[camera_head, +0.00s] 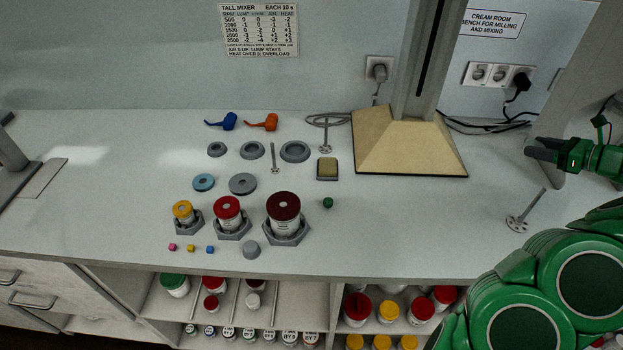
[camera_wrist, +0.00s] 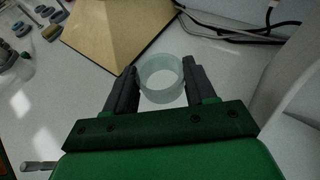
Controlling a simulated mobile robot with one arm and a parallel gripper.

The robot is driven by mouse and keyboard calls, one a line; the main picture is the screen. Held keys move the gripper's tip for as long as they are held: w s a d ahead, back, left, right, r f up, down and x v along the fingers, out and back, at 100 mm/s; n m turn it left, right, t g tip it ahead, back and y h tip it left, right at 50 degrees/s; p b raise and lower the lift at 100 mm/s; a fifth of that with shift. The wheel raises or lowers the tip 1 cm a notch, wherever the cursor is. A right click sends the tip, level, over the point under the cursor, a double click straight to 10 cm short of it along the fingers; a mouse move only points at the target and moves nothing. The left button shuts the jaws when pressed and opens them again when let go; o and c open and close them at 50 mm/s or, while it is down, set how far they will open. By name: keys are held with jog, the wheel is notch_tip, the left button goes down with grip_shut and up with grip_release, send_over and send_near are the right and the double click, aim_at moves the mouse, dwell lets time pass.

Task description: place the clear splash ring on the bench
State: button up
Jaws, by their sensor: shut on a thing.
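The clear splash ring (camera_wrist: 162,68) is a short, see-through, pale greenish cylinder, open in the middle. In the wrist view it sits between the two dark fingers of my gripper, which is shut on it. In the head view my gripper (camera_head: 538,149) is at the right, over the right part of the bench; I cannot make out the ring there. The white bench (camera_head: 400,220) runs across the head view and shows below the ring in the wrist view (camera_wrist: 85,90). Whether the ring touches the bench is unclear.
The mixer's tan base (camera_head: 385,145) with its grey column stands left of my gripper. Cables (camera_head: 490,127) lie behind it. Jars, rings and small parts crowd the left-centre. Bench between stirrer and green knob (camera_head: 328,202) is clear.

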jog(key=shift+n+g+y, duration=0.3)
jog(key=shift+n, duration=0.1)
jog(key=w+a+r, duration=0.1)
jog(key=w+a, duration=0.1)
jog(key=a, duration=0.7)
jog(key=w+a+r, duration=0.1)
jog(key=w+a, duration=0.1)
jog(key=a, duration=0.7)
jog(key=w+a, duration=0.2)
jog(key=a, duration=0.7)
jog(key=shift+w+a+r, duration=0.2)
jog(key=shift+w+r, duration=0.15)
jog(key=shift+r, duration=0.05)
jog(key=s+a+f+n+g+y, duration=0.1)
jog(key=a, duration=0.8)
jog(key=s+a+f+n+g+y, duration=0.1)
jog(key=s+a+f+n+g, duration=0.1)
jog(key=a, duration=0.7)
jog(key=n+g+y, duration=0.2)
jog(key=n+g, duration=0.1)
jog(key=g, duration=0.1)
send_over(296, 189)
notch_tip(296, 189, down, 2)
jog(key=shift+f, duration=4.05)
jog(key=shift+f, duration=0.15)
jog(key=o, duration=1)
